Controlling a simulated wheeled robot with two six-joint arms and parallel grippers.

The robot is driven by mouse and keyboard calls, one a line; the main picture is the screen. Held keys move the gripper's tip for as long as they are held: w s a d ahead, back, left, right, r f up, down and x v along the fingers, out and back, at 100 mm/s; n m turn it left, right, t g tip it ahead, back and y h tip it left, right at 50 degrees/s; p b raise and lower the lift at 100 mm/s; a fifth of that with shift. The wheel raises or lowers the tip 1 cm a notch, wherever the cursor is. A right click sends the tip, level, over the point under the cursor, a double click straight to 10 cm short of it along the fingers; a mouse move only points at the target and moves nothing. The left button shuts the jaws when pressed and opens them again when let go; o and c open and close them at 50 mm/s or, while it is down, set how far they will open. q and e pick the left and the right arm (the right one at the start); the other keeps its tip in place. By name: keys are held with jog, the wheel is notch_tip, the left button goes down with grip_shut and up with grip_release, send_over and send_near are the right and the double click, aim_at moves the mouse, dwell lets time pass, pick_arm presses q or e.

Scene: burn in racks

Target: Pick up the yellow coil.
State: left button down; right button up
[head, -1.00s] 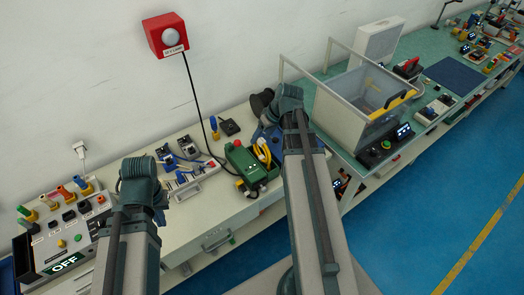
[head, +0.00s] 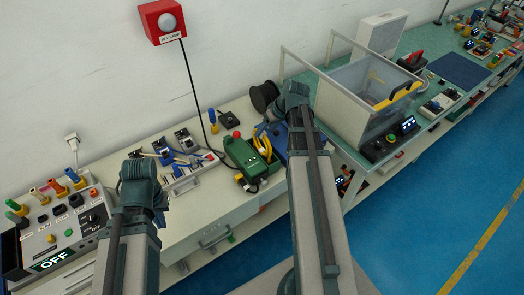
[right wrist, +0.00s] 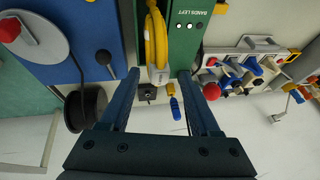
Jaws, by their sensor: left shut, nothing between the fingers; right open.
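The yellow coil (head: 266,145) is on the right side of the green box (head: 242,152) on the bench. In the right wrist view the coil (right wrist: 156,40) runs down beside the "BANDS LEFT" label, with a white band or tag at its lower end. My right gripper (right wrist: 158,76) is open and empty; its fingertips lie either side of the coil's lower end in the picture. I cannot tell whether they touch it.
A black spool (head: 263,96) stands behind my right wrist; it also shows beside a blue panel in the wrist view (right wrist: 86,108). A tool rack (head: 190,178) lies left of the green box. A control box reading OFF (head: 50,240) is far left. A clear bin (head: 365,90) stands right.

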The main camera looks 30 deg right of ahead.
jog(key=shift+b+x, duration=0.5)
jog(key=shift+x, duration=0.65)
pick_arm(q)
jog(key=shift+f, duration=0.95)
pick_arm(e)
jog(key=b, duration=0.5)
send_over(260, 149)
notch_tip(260, 149, down, 5)
jog(key=shift+w+r, duration=0.1)
pick_arm(q)
notch_tip(260, 149, down, 5)
jog(key=shift+r, duration=0.1)
pick_arm(e)
jog(key=shift+r, duration=0.1)
grip_shut()
